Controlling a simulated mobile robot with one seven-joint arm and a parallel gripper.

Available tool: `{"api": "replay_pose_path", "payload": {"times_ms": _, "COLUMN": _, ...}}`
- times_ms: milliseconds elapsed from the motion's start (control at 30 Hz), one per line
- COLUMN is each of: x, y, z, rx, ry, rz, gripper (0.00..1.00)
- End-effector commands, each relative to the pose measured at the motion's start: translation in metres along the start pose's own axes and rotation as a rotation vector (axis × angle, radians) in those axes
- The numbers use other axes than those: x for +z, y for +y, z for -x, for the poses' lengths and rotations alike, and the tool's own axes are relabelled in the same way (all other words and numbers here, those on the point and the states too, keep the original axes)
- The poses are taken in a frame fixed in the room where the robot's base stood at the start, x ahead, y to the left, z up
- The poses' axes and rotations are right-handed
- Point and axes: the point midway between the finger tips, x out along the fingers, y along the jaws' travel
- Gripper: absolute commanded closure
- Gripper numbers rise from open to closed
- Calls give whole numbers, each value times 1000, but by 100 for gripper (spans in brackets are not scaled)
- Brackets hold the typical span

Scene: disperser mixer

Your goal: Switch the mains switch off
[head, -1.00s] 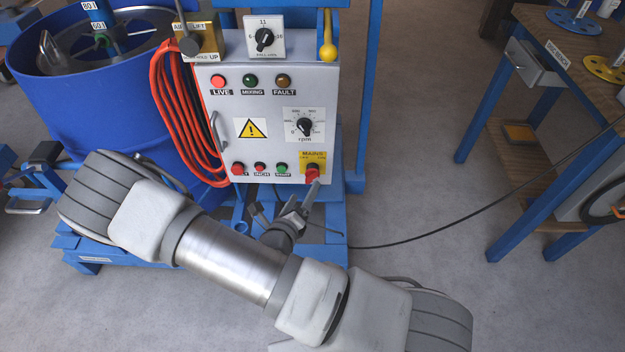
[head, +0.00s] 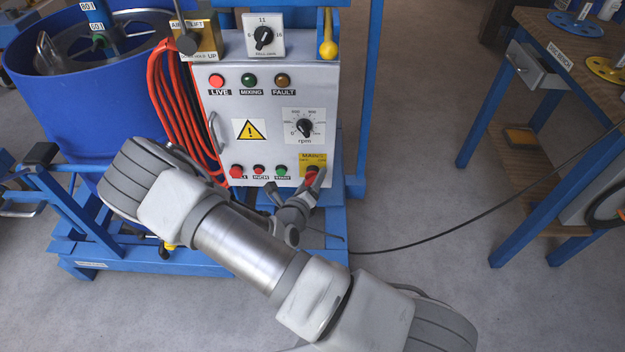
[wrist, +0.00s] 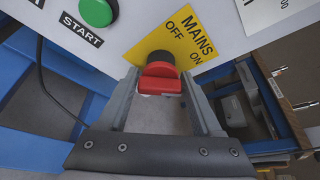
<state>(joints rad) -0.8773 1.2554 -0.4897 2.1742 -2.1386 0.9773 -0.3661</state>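The mains switch is a red rotary knob (head: 311,178) on a yellow MAINS plate (head: 312,160) at the lower right of the grey control panel. In the wrist view the red knob (wrist: 160,79) sits between my two fingers, beside the yellow plate (wrist: 178,36) marked OFF and ON. My gripper (wrist: 160,88) is open around the knob, with a finger close on each side and narrow gaps. In the head view my gripper (head: 317,182) partly covers the knob. I cannot tell which mark the knob points to.
A green START button (wrist: 97,11) lies left of the switch. The panel (head: 225,135) also carries lamps, dials and other buttons. Orange hose (head: 175,110) hangs at its left by the blue drum (head: 60,110). A workbench (head: 545,120) stands right, with open floor between.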

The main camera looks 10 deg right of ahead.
Motion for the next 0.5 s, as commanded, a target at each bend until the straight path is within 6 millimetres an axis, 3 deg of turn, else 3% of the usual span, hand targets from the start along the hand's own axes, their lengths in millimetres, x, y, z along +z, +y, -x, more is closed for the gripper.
{"api": "replay_pose_path", "payload": {"times_ms": 33, "x": 0, "y": 0, "z": 0, "rx": 0, "ry": 0, "rz": 0, "gripper": 44}}
{"api": "replay_pose_path", "payload": {"times_ms": 300, "x": 0, "y": 0, "z": 0, "rx": 0, "ry": 0, "rz": 0, "gripper": 93}}
{"api": "replay_pose_path", "payload": {"times_ms": 500, "x": 0, "y": 0, "z": 1, "rx": -4, "ry": 0, "rz": 9, "gripper": 96}}
